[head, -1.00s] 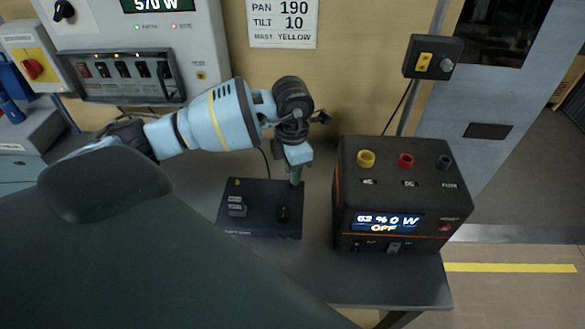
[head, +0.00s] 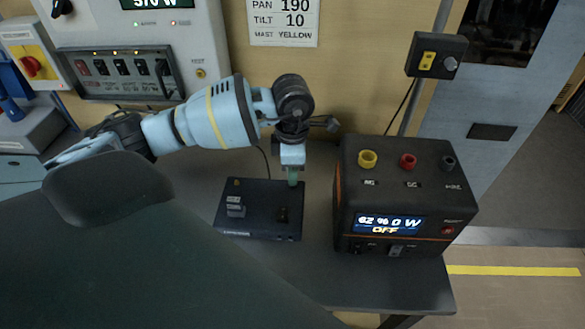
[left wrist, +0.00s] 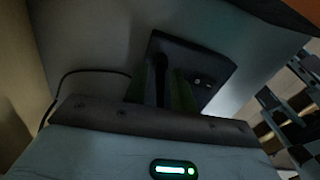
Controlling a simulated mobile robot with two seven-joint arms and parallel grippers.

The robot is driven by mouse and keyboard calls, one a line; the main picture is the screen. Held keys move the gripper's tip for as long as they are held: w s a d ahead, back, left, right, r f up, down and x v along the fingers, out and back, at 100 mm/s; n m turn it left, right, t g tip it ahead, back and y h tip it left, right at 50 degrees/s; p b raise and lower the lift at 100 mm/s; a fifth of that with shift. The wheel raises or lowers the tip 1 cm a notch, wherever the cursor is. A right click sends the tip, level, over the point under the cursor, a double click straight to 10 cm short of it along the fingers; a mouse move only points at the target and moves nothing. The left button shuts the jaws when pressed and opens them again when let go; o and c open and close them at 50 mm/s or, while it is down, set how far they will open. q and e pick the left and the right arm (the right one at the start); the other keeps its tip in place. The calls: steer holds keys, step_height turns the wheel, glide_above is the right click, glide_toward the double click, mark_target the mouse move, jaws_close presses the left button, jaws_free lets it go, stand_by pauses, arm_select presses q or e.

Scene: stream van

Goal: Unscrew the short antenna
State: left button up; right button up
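A dark flat box (head: 262,220) lies on the bench in front of the wall. My left gripper (head: 293,178) points down at its back right corner, with greenish fingers. In the left wrist view the two green fingers (left wrist: 162,92) stand apart, one on each side of a dark upright rod (left wrist: 160,72), which looks like the short antenna. A narrow gap seems to show beside the rod, so the fingers look open around it. The box (left wrist: 205,68) is behind them. In the head view the fingers hide the antenna. My right gripper is not in view.
A black power unit (head: 400,195) with a lit display reading OFF stands close to the right of the box. A cable runs behind the box. A small switch box (head: 437,56) is on a pole behind. The bench front (head: 330,278) is clear.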

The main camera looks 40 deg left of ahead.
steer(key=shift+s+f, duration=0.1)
arm_select(q)
steer(key=shift+m+b, duration=0.4)
steer(key=shift+m, duration=1.5)
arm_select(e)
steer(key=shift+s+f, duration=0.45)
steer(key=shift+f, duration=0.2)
arm_select(q)
steer(key=shift+m+b, duration=0.65)
steer(key=shift+m, duration=1.35)
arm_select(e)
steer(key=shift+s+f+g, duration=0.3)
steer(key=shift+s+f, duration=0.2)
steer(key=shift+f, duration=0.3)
arm_select(q)
jaws_close()
